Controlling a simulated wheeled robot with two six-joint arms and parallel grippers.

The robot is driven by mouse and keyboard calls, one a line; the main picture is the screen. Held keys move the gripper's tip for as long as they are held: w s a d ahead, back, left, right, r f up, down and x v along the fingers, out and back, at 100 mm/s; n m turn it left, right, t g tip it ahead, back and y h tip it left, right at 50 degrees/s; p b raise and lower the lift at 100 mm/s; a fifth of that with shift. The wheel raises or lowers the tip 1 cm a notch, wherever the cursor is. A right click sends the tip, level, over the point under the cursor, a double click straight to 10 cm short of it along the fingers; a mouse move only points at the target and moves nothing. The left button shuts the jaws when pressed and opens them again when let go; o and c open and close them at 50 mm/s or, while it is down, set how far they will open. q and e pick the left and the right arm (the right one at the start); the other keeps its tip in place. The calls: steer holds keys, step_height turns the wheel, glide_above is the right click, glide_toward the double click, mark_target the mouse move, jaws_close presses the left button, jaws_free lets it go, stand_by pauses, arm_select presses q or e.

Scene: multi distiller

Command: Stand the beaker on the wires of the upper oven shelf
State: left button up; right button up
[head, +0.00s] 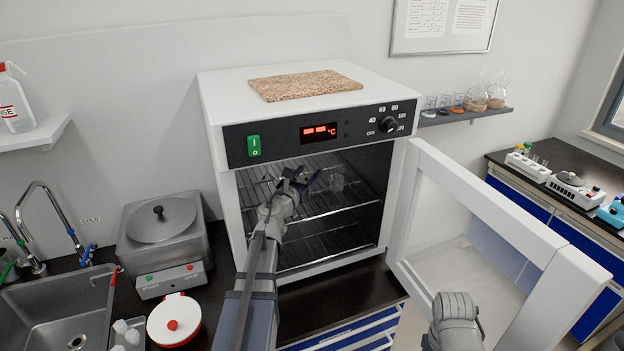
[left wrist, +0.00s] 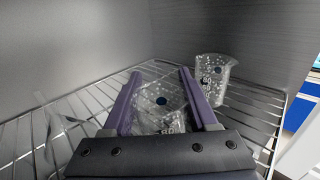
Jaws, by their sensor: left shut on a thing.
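My left gripper (head: 305,179) reaches into the open oven (head: 232,190) at the height of the upper wire shelf (head: 345,207). In the left wrist view its purple fingers (left wrist: 161,78) are shut on a clear beaker (left wrist: 158,108) with a blue spot and dark marks. The wires lie just below it; I cannot tell whether its base touches them. A second clear beaker (left wrist: 212,75) stands on the wires to the right, and seems to show in the head view too (head: 337,179). Another glass piece (left wrist: 62,125) is faint at left. My right gripper is out of frame.
The oven door (head: 480,195) hangs open to the right. A lower wire shelf (head: 318,245) is under the upper one. A cork mat (head: 305,85) lies on the oven top. A steel bath (head: 160,225) stands left of the oven.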

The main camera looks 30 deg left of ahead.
arm_select(q)
steer(key=shift+s+a, duration=0.1)
steer(key=shift+a, duration=0.05)
steer(key=shift+f, duration=0.15)
steer(key=o, duration=1.4)
steer(key=shift+c, duration=0.2)
steer(key=shift+r, duration=0.2)
